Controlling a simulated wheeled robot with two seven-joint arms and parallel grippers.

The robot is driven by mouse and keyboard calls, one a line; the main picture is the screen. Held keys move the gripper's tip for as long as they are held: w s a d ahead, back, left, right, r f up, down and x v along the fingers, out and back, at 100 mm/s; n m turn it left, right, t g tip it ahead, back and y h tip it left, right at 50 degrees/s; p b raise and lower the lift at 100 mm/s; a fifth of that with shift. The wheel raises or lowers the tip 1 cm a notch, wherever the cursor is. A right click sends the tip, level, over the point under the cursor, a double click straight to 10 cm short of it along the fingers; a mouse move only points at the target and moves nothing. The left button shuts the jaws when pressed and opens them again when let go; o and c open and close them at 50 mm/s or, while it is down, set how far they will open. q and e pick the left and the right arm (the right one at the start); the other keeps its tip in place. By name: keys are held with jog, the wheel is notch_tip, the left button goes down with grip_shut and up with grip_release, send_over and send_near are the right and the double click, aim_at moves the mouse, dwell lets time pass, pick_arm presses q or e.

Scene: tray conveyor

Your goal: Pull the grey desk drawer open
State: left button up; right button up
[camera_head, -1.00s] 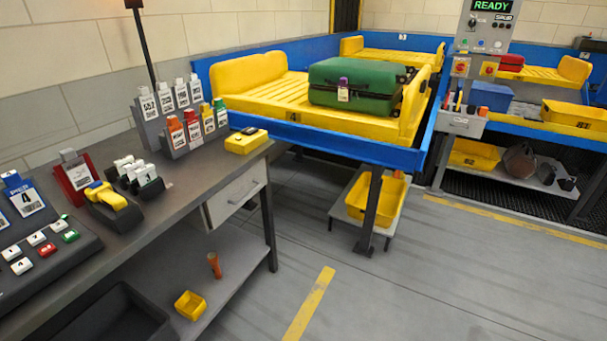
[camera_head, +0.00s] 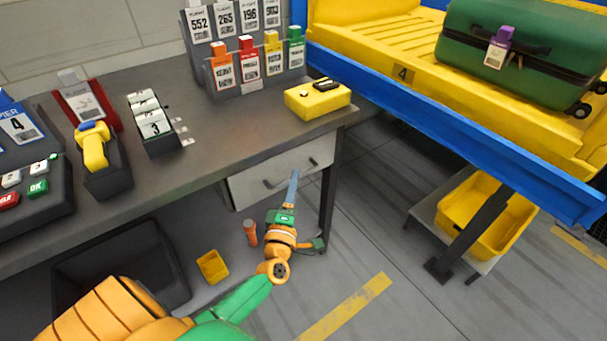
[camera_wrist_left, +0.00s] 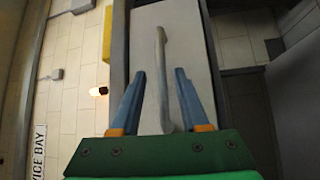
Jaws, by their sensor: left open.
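The grey desk drawer (camera_head: 244,192) is under the right end of the desk, with its front appearing flush with the desk. It carries a bar handle (camera_head: 314,164), partly covered by my gripper in the head view. My left gripper (camera_head: 294,180) is in front of the drawer, open. In the left wrist view the drawer front (camera_wrist_left: 190,35) lies ahead, and the handle (camera_wrist_left: 161,55) runs between the two spread fingers of the gripper (camera_wrist_left: 160,73). Neither finger visibly touches the handle. My right gripper is not in view.
The desk top (camera_head: 215,140) holds a yellow box (camera_head: 318,100), a card rack (camera_head: 250,75) and a scanner (camera_head: 95,150). A blue-edged conveyor (camera_head: 450,135) stands to the right.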

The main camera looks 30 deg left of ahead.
pick_arm(q)
jog(key=x, duration=0.2)
jog(key=shift+w+a+f, duration=0.1)
jog(key=shift+w+f, duration=0.05)
jog(key=shift+w, duration=0.2)
grip_shut()
dwell(1.1)
